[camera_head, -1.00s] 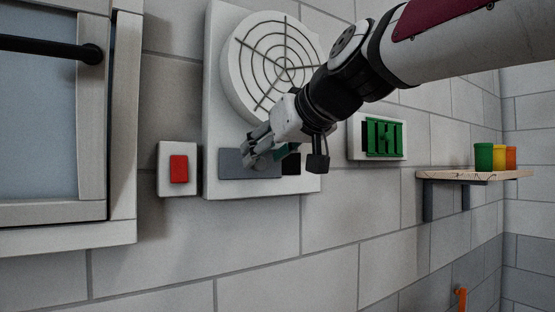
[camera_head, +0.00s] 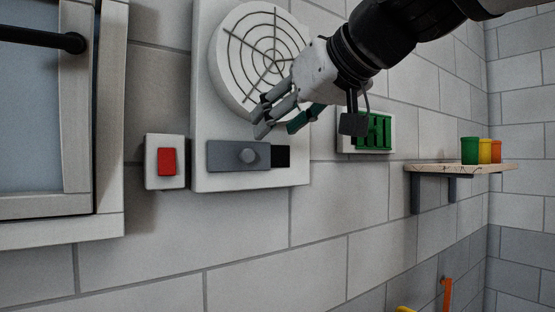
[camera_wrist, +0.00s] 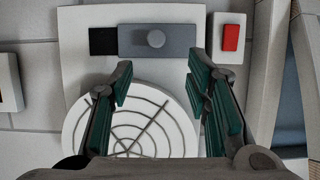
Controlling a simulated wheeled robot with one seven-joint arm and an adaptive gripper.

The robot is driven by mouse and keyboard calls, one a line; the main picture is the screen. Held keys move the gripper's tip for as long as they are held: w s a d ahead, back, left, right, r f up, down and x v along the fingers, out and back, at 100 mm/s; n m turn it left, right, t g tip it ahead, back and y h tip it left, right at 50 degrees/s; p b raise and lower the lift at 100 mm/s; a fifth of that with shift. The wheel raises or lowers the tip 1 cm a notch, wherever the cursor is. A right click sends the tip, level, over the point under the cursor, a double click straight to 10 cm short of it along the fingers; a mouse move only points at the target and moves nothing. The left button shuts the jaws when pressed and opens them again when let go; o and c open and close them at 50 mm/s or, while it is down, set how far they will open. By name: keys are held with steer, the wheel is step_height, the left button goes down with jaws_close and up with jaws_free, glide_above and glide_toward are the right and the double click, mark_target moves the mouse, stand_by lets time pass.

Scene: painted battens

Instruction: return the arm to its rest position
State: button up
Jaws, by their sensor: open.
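My gripper (camera_head: 277,118) is open and empty in front of the white wall panel, just above and right of the grey slider's knob in the head view. In the wrist view its green-padded fingers (camera_wrist: 165,95) stand wide apart with nothing between them. The grey slider (camera_head: 225,156) with its round knob sits at the left of its black slot; it also shows in the wrist view (camera_wrist: 180,40). The round fan grille (camera_head: 240,60) is behind and above the fingers, partly hidden by my arm. My gripper looks clear of the slider.
A red switch (camera_head: 167,161) is left of the panel, beside a framed window (camera_head: 80,170). A green slatted unit (camera_head: 375,131) is on the right, partly behind my wrist. A shelf (camera_head: 450,168) holds green, yellow and orange cups. The wall below is mostly clear.

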steer(key=s+d+f+m+g+h, duration=0.2)
steer(key=s+d+f, duration=0.3)
steer(key=f, duration=0.6)
steer(key=s+d+f+m+g+h, duration=0.1)
steer(key=s+d+f, duration=0.5)
steer(key=f, duration=0.6)
steer(key=s+d+f+m+g+h, duration=0.2)
steer(key=s+d+f, duration=0.4)
steer(key=f, duration=0.5)
steer(key=shift+s+d+f+m+g+h+b, duration=0.3)
steer(key=shift+d+m+h, duration=0.25)
steer(key=shift+m+h, duration=0.5)
